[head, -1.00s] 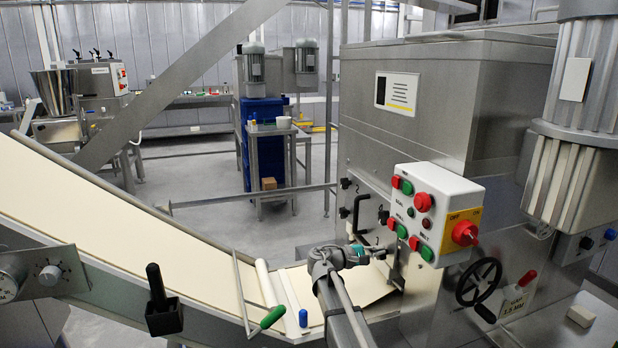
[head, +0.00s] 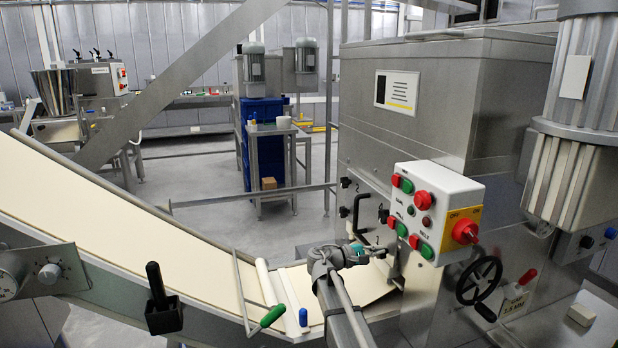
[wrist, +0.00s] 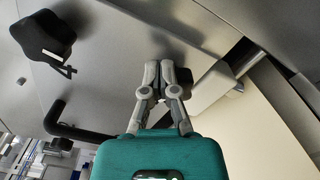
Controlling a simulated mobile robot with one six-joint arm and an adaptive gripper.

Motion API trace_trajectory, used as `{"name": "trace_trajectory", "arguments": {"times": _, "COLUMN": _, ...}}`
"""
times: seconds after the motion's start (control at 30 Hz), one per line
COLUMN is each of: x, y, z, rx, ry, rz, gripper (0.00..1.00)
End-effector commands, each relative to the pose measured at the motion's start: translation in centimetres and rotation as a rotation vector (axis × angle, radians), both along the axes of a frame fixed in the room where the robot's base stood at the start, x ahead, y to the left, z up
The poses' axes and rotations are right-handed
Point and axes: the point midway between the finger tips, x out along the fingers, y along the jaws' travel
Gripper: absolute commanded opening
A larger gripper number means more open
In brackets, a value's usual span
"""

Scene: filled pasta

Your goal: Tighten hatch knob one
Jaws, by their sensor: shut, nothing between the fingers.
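My gripper (head: 380,255) is at the lower hatch face of the steel machine, just under the mark that looks like a 1. In the wrist view its two fingers (wrist: 160,85) are shut, with their tips against or right in front of a dark round knob (wrist: 184,83). The fingers partly hide this knob, and I cannot tell whether they touch it. It seems to be hatch knob one; the gripper hides it in the head view. Another black knob (wrist: 45,36) shows large at upper left in the wrist view. Two black hatch knobs (head: 344,212) and (head: 384,216) sit higher on the hatch.
A bent black handle (head: 361,222) stands out from the hatch between the knobs. The control box (head: 432,212) with red and green buttons juts out above right of my gripper. The cream conveyor belt (head: 130,225) runs down to the machine below it. A black handwheel (head: 479,281) is at right.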

Motion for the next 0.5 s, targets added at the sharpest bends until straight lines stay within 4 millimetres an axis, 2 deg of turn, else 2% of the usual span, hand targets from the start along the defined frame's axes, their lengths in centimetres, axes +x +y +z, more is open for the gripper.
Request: {"name": "trace_trajectory", "arguments": {"times": 0.5, "x": -0.17, "y": -0.01, "z": -0.34, "rx": 0.004, "ry": 0.0, "rz": 0.004, "gripper": 0.0}}
